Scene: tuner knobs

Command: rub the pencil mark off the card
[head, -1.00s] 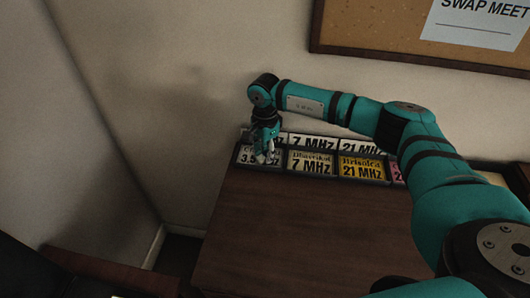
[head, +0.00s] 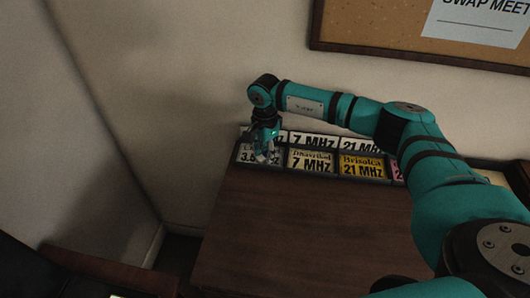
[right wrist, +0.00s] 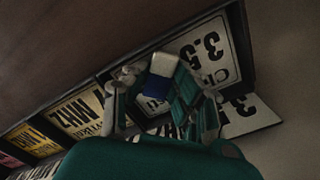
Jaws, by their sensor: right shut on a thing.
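My right gripper (head: 267,154) is over the front-left compartment of the card tray (head: 215,172). It is shut on a small eraser (right wrist: 162,84), white at one end with a blue sleeve, in the right wrist view. The eraser is over the white 3.5 MHz card (right wrist: 208,50), which also shows in the head view (head: 246,156), partly covered by the fingers. I cannot tell whether the eraser touches the card. I cannot make out a pencil mark; the fingers and eraser hide part of the card. My left gripper is not in view.
White 7 MHz (head: 311,161) and yellow 21 MHz (head: 361,167) cards fill compartments to the right; more cards stand in a row behind. The wall is close behind the tray. The brown tabletop (head: 290,235) in front is clear.

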